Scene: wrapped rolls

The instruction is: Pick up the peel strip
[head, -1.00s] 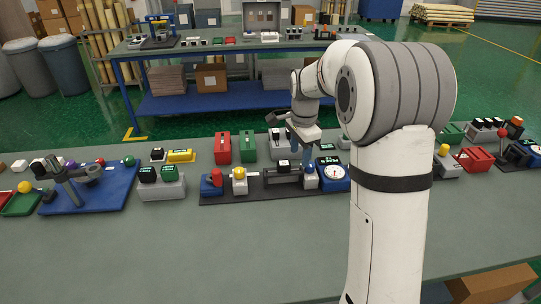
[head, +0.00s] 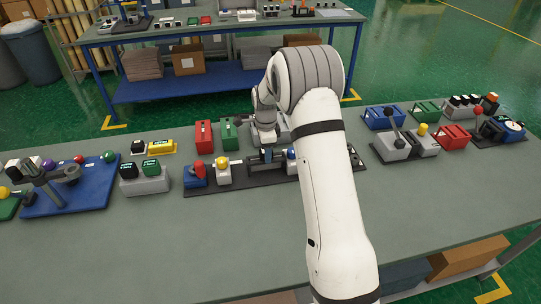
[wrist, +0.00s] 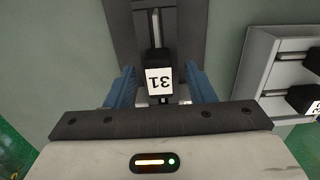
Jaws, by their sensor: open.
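I cannot clearly make out a peel strip in either view. My gripper (wrist: 161,74) has its two blue fingers apart. Between them, in the wrist view, is a black block with a white face marked "31" (wrist: 159,78), on a rail of a dark grey fixture (wrist: 127,25). I cannot tell whether the fingers touch the block. In the head view my gripper (head: 267,156) is low over the dark base plate (head: 237,183), right of a white block with a yellow knob (head: 223,168). My arm hides part of this plate.
Red (head: 203,136) and green (head: 229,134) boxes stand behind the plate. A grey double-slider box (wrist: 280,75) is to the right in the wrist view. A blue board with a clamp (head: 92,190) lies at left. The front of the bench (head: 170,245) is clear.

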